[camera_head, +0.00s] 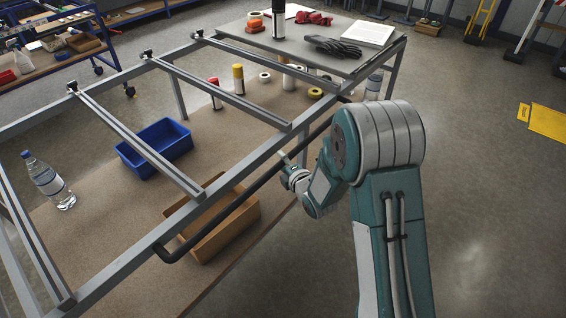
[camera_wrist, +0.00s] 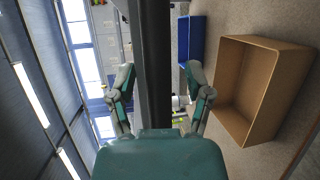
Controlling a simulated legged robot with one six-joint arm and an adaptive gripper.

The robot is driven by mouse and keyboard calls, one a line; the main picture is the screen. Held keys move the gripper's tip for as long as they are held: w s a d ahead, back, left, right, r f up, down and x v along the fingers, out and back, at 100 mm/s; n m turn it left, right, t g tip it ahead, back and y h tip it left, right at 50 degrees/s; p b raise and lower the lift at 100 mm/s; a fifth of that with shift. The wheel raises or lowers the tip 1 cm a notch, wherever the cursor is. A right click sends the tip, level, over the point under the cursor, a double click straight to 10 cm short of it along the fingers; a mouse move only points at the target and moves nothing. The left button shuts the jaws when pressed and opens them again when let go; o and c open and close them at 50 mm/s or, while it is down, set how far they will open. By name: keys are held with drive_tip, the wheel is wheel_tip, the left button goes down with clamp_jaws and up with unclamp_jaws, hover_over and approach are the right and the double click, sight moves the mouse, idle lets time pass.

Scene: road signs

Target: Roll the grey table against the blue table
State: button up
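The grey table (camera_head: 136,143) is a metal frame with crossbars over a brown lower shelf. A black handle bar (camera_head: 240,200) runs along its near side. My gripper (camera_head: 285,160) is at this bar in the head view. In the wrist view my gripper (camera_wrist: 160,78) has one finger on each side of the dark bar (camera_wrist: 152,50), with a gap visible on the right, so it is open around it. Whether the left finger touches is unclear. The blue table (camera_head: 75,14) stands beyond the grey table at the upper left, apart from it.
The lower shelf holds a blue bin (camera_head: 155,146), a cardboard box (camera_head: 235,222), a bottle (camera_head: 48,182) and several cans and tape rolls. A book (camera_head: 360,33) and gloves (camera_head: 332,46) lie on top.

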clamp_jaws()
drive_tip(key=shift+a, duration=0.15)
